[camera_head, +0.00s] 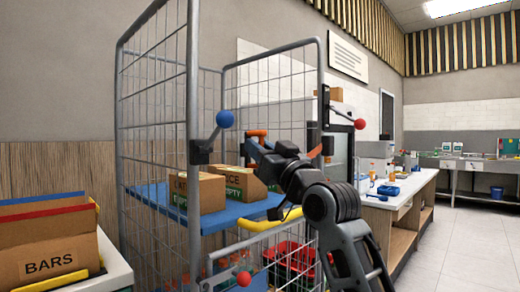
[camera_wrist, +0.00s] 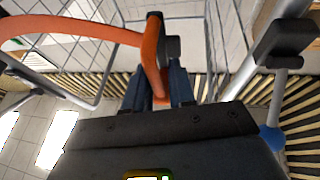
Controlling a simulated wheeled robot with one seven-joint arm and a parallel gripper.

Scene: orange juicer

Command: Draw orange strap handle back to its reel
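The orange strap handle (camera_head: 257,132) is up at the front opening of a tall wire roll cage, between its two front posts. My gripper (camera_head: 258,146) is at the handle, with its blue fingers either side of it. In the wrist view the fingers (camera_wrist: 160,82) close on the orange handle (camera_wrist: 152,55), and the orange strap (camera_wrist: 70,27) runs off to the left. A piece of orange strap (camera_head: 316,152) shows right of my wrist, beside the dark fitting (camera_head: 327,145) on the right post. I cannot clearly make out the reel; my arm hides part of this area.
The cage's left post carries a lever with a blue knob (camera_head: 225,119); a red knob (camera_head: 360,124) is at the right. Boxes (camera_head: 198,192) sit on the blue shelf (camera_head: 155,194). A yellow bar (camera_head: 263,224) crosses below. A workbench (camera_head: 402,190) stands right.

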